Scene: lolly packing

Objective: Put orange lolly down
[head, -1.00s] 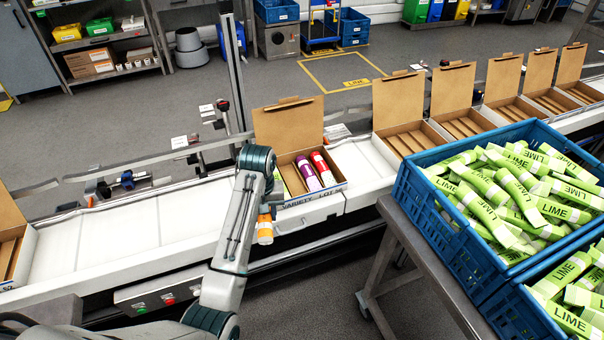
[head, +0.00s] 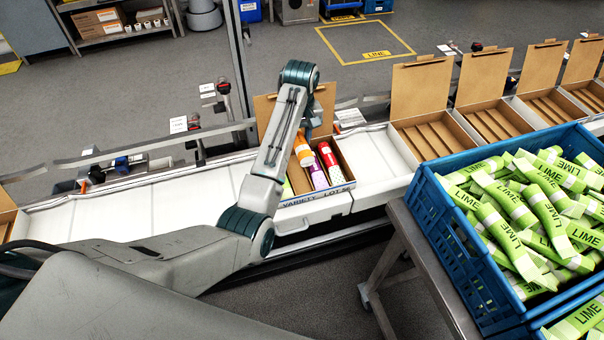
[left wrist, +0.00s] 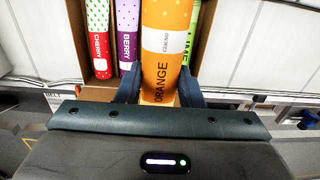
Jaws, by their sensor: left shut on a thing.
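The orange lolly (head: 302,153) is in my left gripper (head: 309,128), over the open variety box (head: 318,194) on the conveyor. In the left wrist view the gripper's two dark fingers (left wrist: 158,92) are shut on the orange lolly (left wrist: 166,45), one on each side. In that view it lies between the purple berry lolly (left wrist: 127,40) and the green lime lolly (left wrist: 231,45). The red cherry lolly (left wrist: 98,40) is at the box's left side. Whether the orange lolly touches the box floor is hidden. My right gripper is in neither view.
Empty open boxes with dividers (head: 428,132) stand along the conveyor (head: 375,165) to the right. A blue crate (head: 450,215) full of lime lollies is at the right on a grey stand.

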